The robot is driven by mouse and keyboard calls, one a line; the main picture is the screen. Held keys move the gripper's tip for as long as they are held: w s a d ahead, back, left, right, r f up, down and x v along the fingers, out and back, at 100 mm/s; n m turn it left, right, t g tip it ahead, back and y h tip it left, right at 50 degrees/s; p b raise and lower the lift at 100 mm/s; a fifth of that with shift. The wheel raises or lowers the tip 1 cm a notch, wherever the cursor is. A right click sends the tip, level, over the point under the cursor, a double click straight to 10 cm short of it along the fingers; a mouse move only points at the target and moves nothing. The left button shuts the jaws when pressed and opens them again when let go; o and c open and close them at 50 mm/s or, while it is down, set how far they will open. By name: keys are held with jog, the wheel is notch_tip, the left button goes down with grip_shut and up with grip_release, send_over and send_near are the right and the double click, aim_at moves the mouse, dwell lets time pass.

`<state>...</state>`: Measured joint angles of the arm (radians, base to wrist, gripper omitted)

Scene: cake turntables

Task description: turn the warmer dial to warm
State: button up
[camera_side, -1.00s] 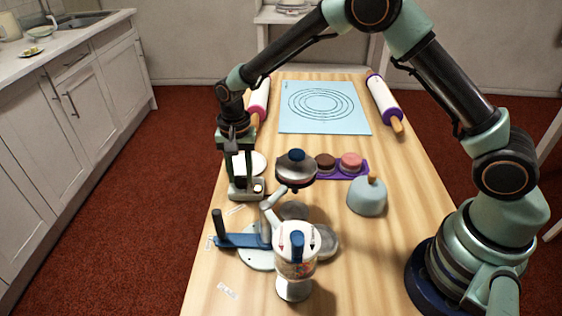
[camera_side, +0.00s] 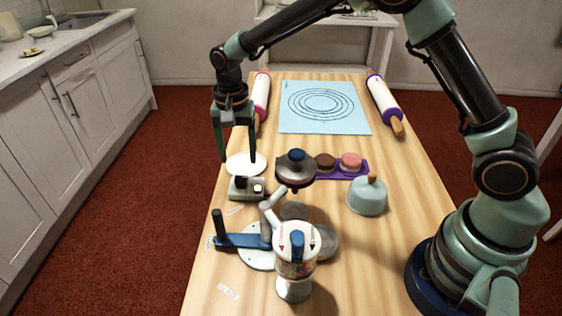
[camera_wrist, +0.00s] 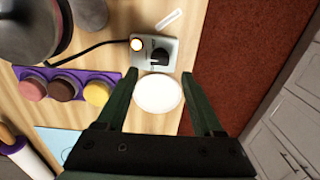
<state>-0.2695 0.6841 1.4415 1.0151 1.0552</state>
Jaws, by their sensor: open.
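The warmer (camera_side: 246,188) is a small pale box near the left edge of the table. Its black dial (camera_wrist: 159,57) and a lit round lamp (camera_wrist: 137,44) show in the wrist view. A white round plate (camera_wrist: 158,94) lies beside the box; it also shows in the side view (camera_side: 245,164). My gripper (camera_side: 236,160) is open and empty, above the white plate and behind the warmer, apart from the dial. In the wrist view its fingers (camera_wrist: 159,76) stand wide apart on either side of the plate. The dial's markings are too small to read.
A turntable with a blue arm (camera_side: 243,240) and a clear dispenser (camera_side: 295,262) stand in front. A purple tray (camera_side: 362,172) holds small cakes. A blue-grey dome (camera_side: 367,197) stands right. A blue mat (camera_side: 300,125) and two rolling pins lie behind. A cord runs from the warmer.

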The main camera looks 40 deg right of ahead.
aim_at(242, 177)
notch_tip(242, 177, up, 6)
jog(key=shift+f, duration=0.1)
dwell(0.4)
jog(key=s+d+r+n+t, duration=0.3)
jog(key=s+d+r+n, duration=0.1)
jog(key=s+d+r, duration=0.5)
jog(key=s+d+n+t, duration=0.2)
jog(key=s+d+n, duration=0.2)
jog(key=s, duration=0.5)
jog(key=shift+s+r+n+t, duration=0.3)
jog(key=shift+s+n, duration=0.1)
jog(key=shift+n, duration=0.1)
